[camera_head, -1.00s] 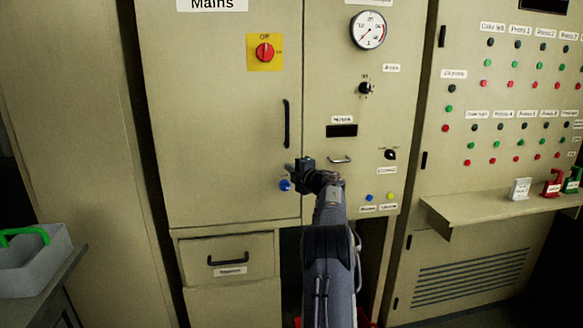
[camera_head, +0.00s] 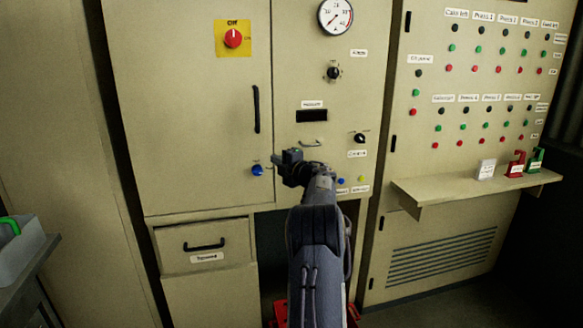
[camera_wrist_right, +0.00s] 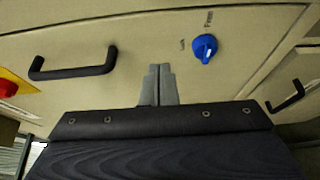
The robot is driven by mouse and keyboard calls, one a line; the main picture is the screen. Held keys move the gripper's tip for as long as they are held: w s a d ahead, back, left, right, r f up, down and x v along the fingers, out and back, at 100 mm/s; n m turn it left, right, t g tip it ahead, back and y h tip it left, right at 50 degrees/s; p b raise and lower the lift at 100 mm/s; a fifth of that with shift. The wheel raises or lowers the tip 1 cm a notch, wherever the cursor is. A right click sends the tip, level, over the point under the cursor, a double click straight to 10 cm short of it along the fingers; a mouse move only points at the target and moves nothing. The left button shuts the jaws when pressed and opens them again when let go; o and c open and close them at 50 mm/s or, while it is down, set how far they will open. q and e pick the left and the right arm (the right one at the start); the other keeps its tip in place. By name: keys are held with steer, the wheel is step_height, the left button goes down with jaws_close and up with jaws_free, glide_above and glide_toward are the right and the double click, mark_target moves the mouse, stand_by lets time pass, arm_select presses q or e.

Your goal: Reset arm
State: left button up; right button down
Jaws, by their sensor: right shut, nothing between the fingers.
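My right gripper (camera_head: 284,160) is in front of the beige control cabinet (camera_head: 180,110), close to a blue knob (camera_head: 257,170). In the right wrist view its two grey fingers (camera_wrist_right: 158,84) lie together, shut and empty. The blue knob (camera_wrist_right: 205,48) shows to the right of the fingertips there, apart from them. My right arm (camera_head: 316,230) reaches up from the bottom of the head view. My left gripper is not in view.
A red switch on a yellow plate (camera_head: 233,38), a black door handle (camera_head: 256,109) and a gauge (camera_head: 335,16) are on the cabinet. A drawer (camera_head: 204,246) is shut below. A shelf (camera_head: 475,190) juts out at right. A grey bin (camera_head: 22,252) stands at left.

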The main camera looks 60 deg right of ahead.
steer(key=shift+s, duration=2.55)
